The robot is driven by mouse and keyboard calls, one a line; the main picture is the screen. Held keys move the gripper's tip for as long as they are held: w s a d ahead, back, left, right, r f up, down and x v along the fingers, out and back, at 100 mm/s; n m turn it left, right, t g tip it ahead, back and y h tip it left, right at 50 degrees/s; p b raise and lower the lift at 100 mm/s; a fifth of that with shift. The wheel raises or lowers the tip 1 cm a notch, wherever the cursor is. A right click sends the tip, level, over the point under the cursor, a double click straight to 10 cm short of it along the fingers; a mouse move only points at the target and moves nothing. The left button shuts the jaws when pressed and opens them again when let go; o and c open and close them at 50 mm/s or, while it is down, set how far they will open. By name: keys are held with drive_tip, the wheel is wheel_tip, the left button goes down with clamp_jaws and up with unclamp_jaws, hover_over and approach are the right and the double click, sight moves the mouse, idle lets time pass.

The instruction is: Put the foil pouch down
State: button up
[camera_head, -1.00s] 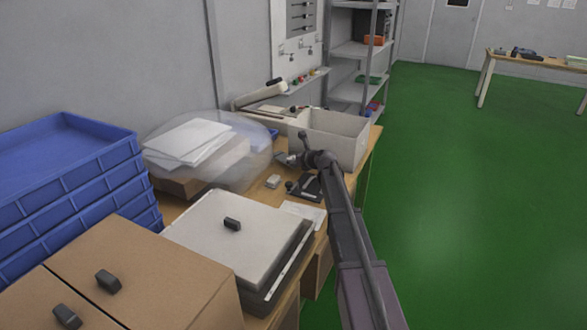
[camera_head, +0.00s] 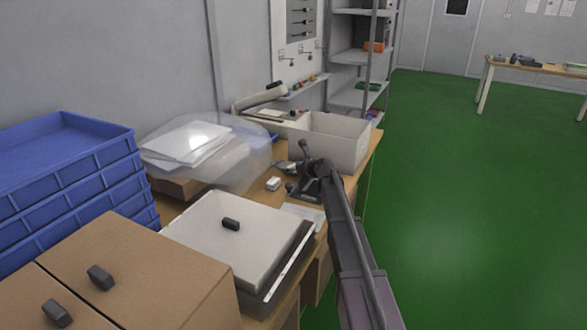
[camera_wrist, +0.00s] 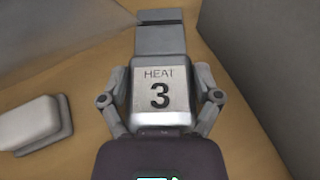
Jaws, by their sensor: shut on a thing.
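The foil pouch (camera_wrist: 159,42) is silver-grey with a white label reading "HEAT 3". My gripper (camera_wrist: 160,88) is shut on it, one finger at each side of the labelled end, and the far end extends beyond the fingers. In the head view my gripper (camera_head: 299,168) is over the wooden workbench, just in front of the pale grey bin, with the pouch (camera_head: 283,167) showing small at its left. The pouch is low over the bench; I cannot tell whether it touches the wood.
A small white box (camera_wrist: 36,122) lies close left of the pouch. The bin wall (camera_wrist: 262,60) rises close on the right. A clear plastic bag (camera_head: 235,155) with papers is to the left. A white-lidded case (camera_head: 225,250) and blue crates (camera_head: 75,185) stand nearer. Bare wood shows around the pouch.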

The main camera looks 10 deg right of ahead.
drive_tip(key=shift+s+f, duration=0.3)
drive_tip(key=shift+s, duration=0.1)
drive_tip(key=o, duration=0.7)
drive_tip(key=shift+b, duration=0.3)
drive_tip(key=shift+o, duration=0.8)
drive_tip(key=shift+s, duration=0.15)
drive_tip(key=shift+r+p, duration=0.2)
drive_tip(key=shift+p, duration=0.15)
drive_tip(key=shift+r, duration=0.15)
drive_tip(key=p+v, duration=0.2)
drive_tip(key=v, duration=0.3)
drive_tip(key=p+v, duration=0.3)
drive_tip(key=v, duration=0.3)
drive_tip(key=shift+d+r, duration=0.2)
drive_tip(key=shift+r, duration=0.05)
